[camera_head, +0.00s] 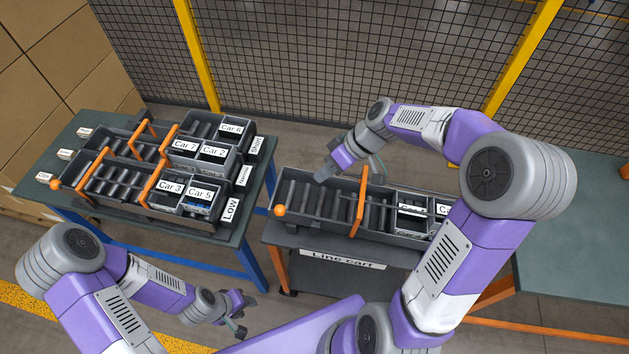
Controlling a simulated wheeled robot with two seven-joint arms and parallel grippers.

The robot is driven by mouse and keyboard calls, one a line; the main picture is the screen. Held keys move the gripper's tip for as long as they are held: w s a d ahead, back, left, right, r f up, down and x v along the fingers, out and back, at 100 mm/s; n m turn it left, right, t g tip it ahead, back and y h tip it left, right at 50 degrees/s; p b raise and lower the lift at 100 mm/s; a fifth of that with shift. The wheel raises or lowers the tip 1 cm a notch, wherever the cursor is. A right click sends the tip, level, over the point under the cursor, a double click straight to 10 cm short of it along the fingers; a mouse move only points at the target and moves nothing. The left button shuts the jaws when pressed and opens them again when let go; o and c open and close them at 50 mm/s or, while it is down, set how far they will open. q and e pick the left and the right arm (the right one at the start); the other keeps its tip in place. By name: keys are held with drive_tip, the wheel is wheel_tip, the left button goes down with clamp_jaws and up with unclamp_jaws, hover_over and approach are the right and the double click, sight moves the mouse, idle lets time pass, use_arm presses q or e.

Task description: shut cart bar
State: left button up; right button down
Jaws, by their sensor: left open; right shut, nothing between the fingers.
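The line cart (345,259) stands at centre with a dark roller tray (300,224) on top. An orange upright bar (358,208) crosses the tray's middle. An orange ball knob (280,210) sits at the tray's left end, by a thin dark bar along the tray. I cannot tell whether this bar is latched. My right gripper (325,173) is shut and empty, over the far edge of the tray, left of the orange bar; contact is unclear. My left gripper (239,314) is open and empty, low in front of the cart, apart from it.
A table (92,127) at left holds trays with orange bars and labelled bins, such as Car 6 (231,129) and Car 5 (200,194). Labelled bins (411,213) also sit in the cart's right part. A mesh fence (330,60) stands behind. Another table (575,270) is at right.

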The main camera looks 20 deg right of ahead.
drive_tip(key=a+f+b, duration=0.1)
drive_tip(key=a+f, duration=0.2)
drive_tip(key=a+f+b, duration=0.1)
drive_tip(key=a+f, duration=0.3)
drive_tip(key=shift+w+a, duration=0.2)
drive_tip(key=shift+s+a, duration=0.2)
drive_tip(key=shift+a, duration=0.3)
